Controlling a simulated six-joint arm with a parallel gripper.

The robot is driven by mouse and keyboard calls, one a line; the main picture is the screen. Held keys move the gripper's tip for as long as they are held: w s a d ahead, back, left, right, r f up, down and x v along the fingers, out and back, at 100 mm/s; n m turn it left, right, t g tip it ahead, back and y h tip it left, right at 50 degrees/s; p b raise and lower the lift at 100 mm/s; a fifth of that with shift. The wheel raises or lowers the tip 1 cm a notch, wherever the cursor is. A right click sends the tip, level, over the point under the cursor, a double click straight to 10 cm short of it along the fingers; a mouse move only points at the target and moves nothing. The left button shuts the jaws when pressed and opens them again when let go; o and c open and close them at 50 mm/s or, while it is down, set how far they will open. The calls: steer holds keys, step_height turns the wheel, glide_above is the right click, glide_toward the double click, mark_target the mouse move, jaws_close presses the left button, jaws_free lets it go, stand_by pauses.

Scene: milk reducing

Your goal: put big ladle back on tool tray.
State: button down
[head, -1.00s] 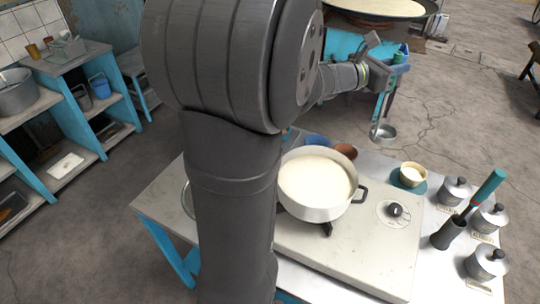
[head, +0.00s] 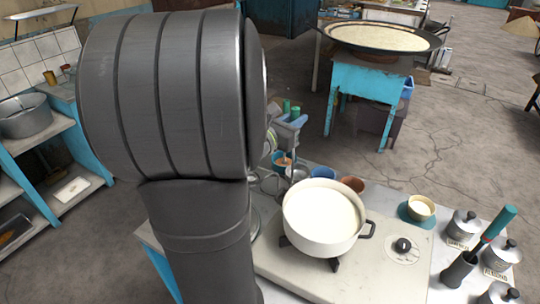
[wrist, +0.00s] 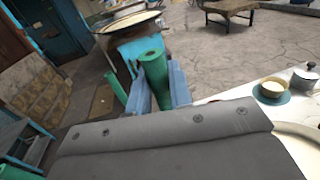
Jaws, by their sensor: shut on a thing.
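My gripper (head: 291,123) is behind the white pot (head: 322,240) in the head view, partly hidden by my arm. Its blue-grey fingers (wrist: 160,88) are shut on the green handle of the big ladle (wrist: 152,75) in the wrist view. The ladle's lower part cannot be told apart from the metal pieces (head: 297,172) below the gripper. A second green handle (wrist: 113,90) stands left of the fingers. The tool tray cannot be made out clearly. My arm hides much of the table's left side.
The white pot of milk stands on the stove (head: 345,270). A blue bowl (head: 322,172) and a brown bowl (head: 352,185) are behind it. A small bowl on a teal saucer (head: 419,210) and lidded metal pots (head: 463,225) are at the right.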

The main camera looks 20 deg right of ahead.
steer(key=w+a+f, duration=0.5)
steer(key=w+f, duration=0.2)
steer(key=f, duration=0.2)
steer(key=shift+a+f, duration=0.15)
steer(key=shift+a, duration=0.1)
steer(key=shift+f, duration=0.15)
steer(key=c, duration=1.3)
jaws_free()
steer(key=v, duration=1.2)
